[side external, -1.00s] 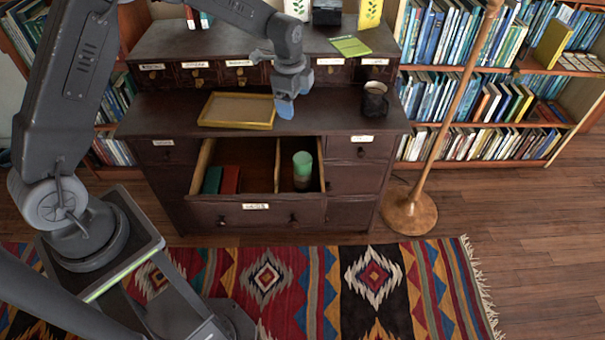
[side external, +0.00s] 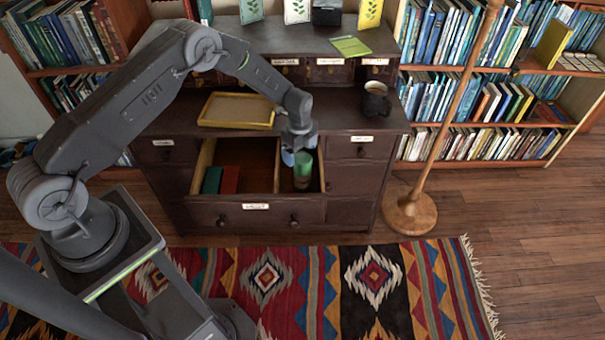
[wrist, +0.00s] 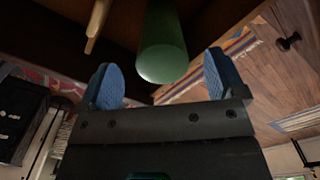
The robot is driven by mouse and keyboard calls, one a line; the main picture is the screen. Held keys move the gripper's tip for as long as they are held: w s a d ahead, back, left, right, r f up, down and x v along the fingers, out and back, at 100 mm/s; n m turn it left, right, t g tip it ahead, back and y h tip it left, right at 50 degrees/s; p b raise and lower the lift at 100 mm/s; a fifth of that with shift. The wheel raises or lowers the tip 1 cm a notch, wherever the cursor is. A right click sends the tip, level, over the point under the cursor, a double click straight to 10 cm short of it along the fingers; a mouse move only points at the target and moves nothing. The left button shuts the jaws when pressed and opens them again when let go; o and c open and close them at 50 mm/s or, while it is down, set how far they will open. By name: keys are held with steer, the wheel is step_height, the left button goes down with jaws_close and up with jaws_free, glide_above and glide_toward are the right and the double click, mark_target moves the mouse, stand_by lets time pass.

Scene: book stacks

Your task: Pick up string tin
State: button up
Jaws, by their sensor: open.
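The string tin appears to be the green-topped cylinder (side external: 303,169), standing upright in the right compartment of the open drawer (side external: 230,217). In the wrist view its green end (wrist: 162,62) lies between and just beyond the two blue fingertips. My gripper (side external: 296,157) is open and empty, pointing down at the tin's upper left in the side view. It also shows in the wrist view (wrist: 160,72), with clear gaps on both sides of the tin. The side view does not show whether a finger touches it. The tin's lower part is dim in the drawer.
A wooden divider (side external: 277,165) stands just left of the tin. Green and red books (side external: 229,180) lie in the left compartment. A yellow-rimmed tray (side external: 236,126) and a dark mug (side external: 376,101) stand on the desk above. A wooden lamp pole (side external: 440,135) is at right.

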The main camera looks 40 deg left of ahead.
mark_target(302, 174)
steer(key=shift+d+f, duration=0.2)
steer(key=shift+f, duration=2.5)
steer(key=shift+c, duration=0.3)
steer(key=shift+w, duration=0.1)
steer(key=c, duration=1.1)
